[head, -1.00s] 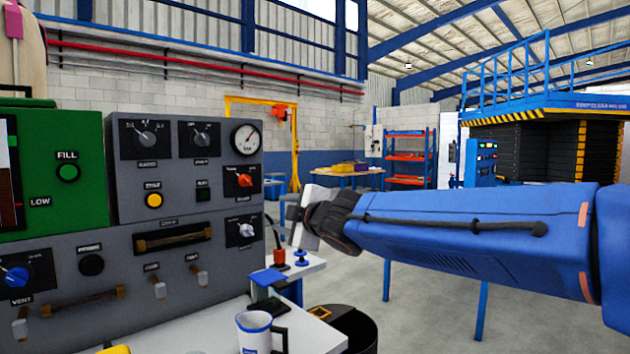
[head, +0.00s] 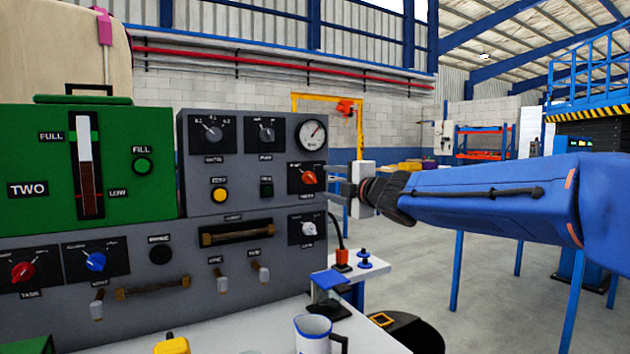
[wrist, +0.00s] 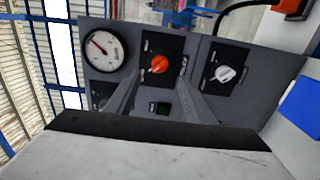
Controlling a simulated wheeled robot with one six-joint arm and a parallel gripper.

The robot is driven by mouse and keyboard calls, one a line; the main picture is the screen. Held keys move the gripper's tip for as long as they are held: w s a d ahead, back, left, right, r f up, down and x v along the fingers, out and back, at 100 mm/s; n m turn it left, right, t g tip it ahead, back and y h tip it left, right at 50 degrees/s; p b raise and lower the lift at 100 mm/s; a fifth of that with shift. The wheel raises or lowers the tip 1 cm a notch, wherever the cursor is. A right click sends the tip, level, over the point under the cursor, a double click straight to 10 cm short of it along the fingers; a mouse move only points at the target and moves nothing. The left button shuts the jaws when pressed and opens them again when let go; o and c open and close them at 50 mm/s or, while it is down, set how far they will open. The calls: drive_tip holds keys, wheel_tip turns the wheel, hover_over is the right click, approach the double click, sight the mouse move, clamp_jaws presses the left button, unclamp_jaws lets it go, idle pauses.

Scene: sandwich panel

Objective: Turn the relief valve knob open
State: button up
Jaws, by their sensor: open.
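An orange-red knob (head: 309,178) sits on a black plate at the right side of the upper grey panel, below a round gauge. Its label is too blurred to read surely. In the wrist view the same knob (wrist: 159,64) shows just beyond and between the two finger tips. My gripper (head: 334,182) is open, to the right of the knob in the head view, with its fingers pointing at the panel. In the wrist view my gripper (wrist: 159,77) has nothing between its fingers. I cannot tell how far the tips are from the knob.
A white knob (head: 309,228) sits below the orange one, beside it in the wrist view. The gauge (head: 312,133) is above. A yellow button (head: 219,195) and a green one are left. A mug (head: 312,335) stands on the white bench. Open floor lies right.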

sight(313, 179)
drive_tip(key=x, duration=0.9)
drive_tip(key=shift+w+a, duration=0.2)
drive_tip(key=shift+a, duration=0.05)
drive_tip(key=shift+c, duration=0.7)
drive_tip(key=c, duration=0.9)
